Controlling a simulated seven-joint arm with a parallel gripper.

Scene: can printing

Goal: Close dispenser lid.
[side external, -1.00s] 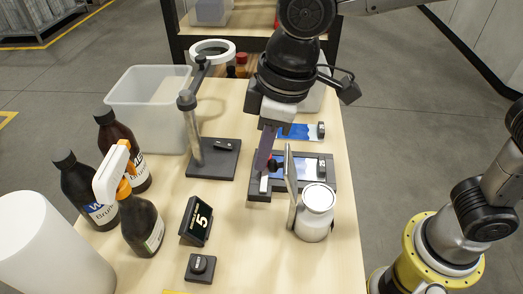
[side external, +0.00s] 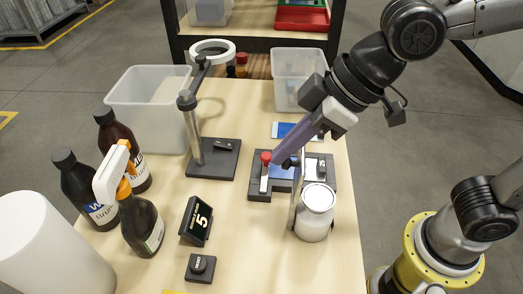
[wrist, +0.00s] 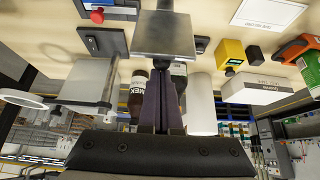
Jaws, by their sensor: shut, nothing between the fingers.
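The dispenser is a white can-shaped jar (side external: 316,213) standing at the front right of the table. Its lid (side external: 297,196) is a thin grey plate standing nearly upright at the jar's left side, open. In the wrist view a flat metal plate (wrist: 164,33), which looks like the lid, stands close in front of the fingers. My gripper (side external: 287,161) is shut and empty, with purple fingers slanting down to the left side of the lid's upper part. The shut fingers also show in the wrist view (wrist: 160,100). I cannot tell whether they touch the lid.
A dark printing base (side external: 257,191) with a red knob (side external: 265,157) lies just behind and left of the jar.

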